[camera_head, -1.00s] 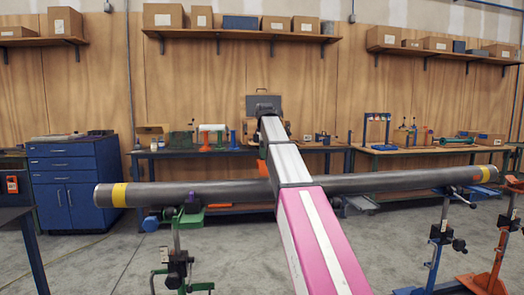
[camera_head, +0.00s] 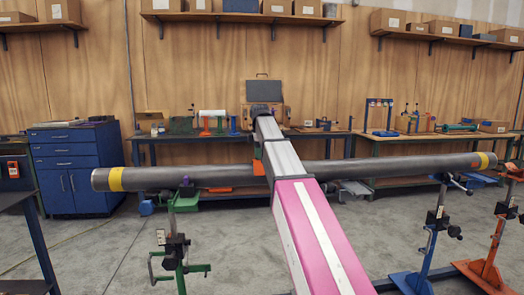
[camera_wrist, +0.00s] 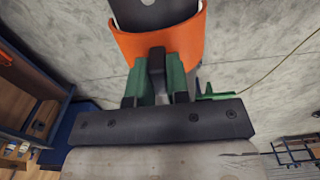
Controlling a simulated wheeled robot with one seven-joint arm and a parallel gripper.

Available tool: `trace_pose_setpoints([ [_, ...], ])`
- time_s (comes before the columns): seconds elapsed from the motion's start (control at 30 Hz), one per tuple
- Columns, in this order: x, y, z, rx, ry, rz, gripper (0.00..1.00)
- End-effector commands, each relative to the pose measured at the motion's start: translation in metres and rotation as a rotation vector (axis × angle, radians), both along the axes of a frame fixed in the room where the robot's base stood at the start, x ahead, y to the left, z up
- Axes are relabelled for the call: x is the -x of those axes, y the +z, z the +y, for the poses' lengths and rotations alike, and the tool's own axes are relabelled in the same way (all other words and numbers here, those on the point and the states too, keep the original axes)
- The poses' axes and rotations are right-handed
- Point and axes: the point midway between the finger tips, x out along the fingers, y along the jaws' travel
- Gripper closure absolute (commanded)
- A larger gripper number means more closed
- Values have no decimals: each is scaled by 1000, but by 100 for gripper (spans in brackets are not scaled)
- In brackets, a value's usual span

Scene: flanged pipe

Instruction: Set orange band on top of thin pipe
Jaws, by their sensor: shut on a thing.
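The orange band (camera_wrist: 187,42) is a curved shell at the top of the wrist view. My gripper (camera_wrist: 158,78) is shut on it with its green fingers. A dark curved surface (camera_wrist: 150,12) shows inside the band's curve; I cannot tell whether they touch. In the head view, a small orange patch, likely the band (camera_head: 258,167), shows at the left edge of my arm, against the pipe's upper part. The long grey pipe (camera_head: 205,176) lies level across the view with yellow rings near its ends. My arm hides its middle and most of the gripper.
A green stand (camera_head: 178,250) is under the pipe at left, and a blue stand (camera_head: 430,250) at right. An orange stand (camera_head: 495,245) is farther right. A blue cabinet (camera_head: 75,165) and workbenches line the wall. The floor between the stands is open.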

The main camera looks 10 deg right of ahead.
Motion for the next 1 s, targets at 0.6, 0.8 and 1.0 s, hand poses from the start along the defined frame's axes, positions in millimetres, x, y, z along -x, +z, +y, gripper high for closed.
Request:
trace_pose_setpoints([
  [0.6,-1,-6,3,0,-1,-1,100],
  [0.8,-1,-8,3,0,-1,-1,100],
  [1.0,-1,-11,3,0,-1,-1,100],
])
